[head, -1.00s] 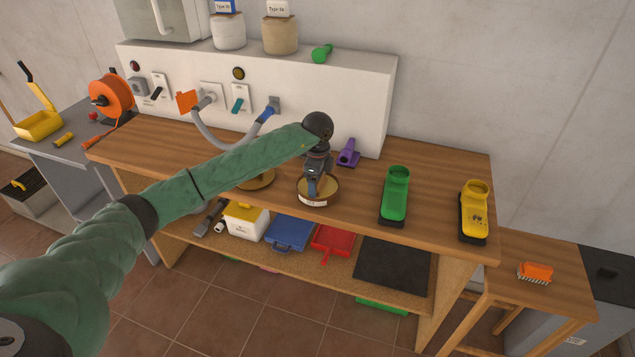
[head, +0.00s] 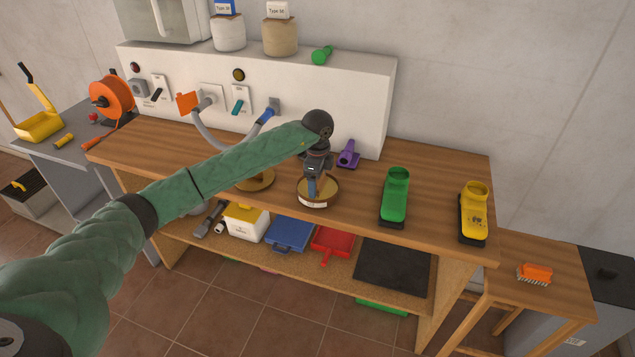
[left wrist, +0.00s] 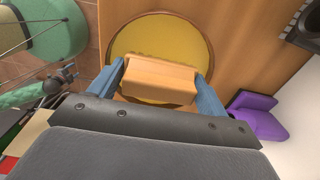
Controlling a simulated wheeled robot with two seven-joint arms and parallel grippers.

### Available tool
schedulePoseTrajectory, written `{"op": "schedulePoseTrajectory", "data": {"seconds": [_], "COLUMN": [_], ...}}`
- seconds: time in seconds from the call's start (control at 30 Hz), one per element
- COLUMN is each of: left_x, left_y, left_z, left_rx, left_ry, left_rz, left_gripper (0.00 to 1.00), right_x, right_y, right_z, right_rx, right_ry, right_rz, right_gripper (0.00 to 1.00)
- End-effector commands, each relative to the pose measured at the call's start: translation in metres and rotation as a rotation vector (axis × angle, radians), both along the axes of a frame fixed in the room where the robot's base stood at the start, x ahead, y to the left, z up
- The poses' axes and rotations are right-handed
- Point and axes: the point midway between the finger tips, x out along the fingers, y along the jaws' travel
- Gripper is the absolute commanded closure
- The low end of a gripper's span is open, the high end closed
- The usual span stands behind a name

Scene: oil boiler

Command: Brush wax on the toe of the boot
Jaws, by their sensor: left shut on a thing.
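My left gripper (head: 312,192) points down at a round tin of yellow wax (head: 331,188) on the workbench. In the left wrist view, its blue fingers (left wrist: 160,84) are shut on a wooden brush (left wrist: 158,79), which sits over the yellow wax (left wrist: 160,40). The brush underside is hidden, so I cannot tell how deep it touches. A green boot (head: 396,195) and a yellow boot (head: 474,210) with dark soles stand upright to the right of the tin. The yellow boot has dark marks on its front. My right gripper is not in view.
A round lid-like disc (head: 258,181) lies left of the tin, partly behind my arm. A purple object (head: 348,154) stands behind the tin, by the white panel (head: 350,100). An orange brush (head: 535,271) lies on the lower side table. The bench between tin and green boot is clear.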

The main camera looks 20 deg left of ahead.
Motion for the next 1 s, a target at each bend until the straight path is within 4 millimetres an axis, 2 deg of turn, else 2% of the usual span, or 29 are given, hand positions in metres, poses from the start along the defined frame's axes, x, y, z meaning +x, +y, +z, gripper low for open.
{"op": "schedulePoseTrajectory", "data": {"seconds": [0.8, 1.0], "left_x": [0.000, 0.000], "left_y": [0.001, 0.000], "left_z": [0.055, 0.057], "left_rx": [0.001, 0.000], "left_ry": [-0.001, -0.001], "left_rz": [0.001, 0.001], "left_gripper": [0.42, 0.42], "right_x": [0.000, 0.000], "right_y": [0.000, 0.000], "right_z": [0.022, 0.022], "right_rx": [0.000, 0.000], "right_ry": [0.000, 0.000], "right_rz": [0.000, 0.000], "right_gripper": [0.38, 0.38]}}
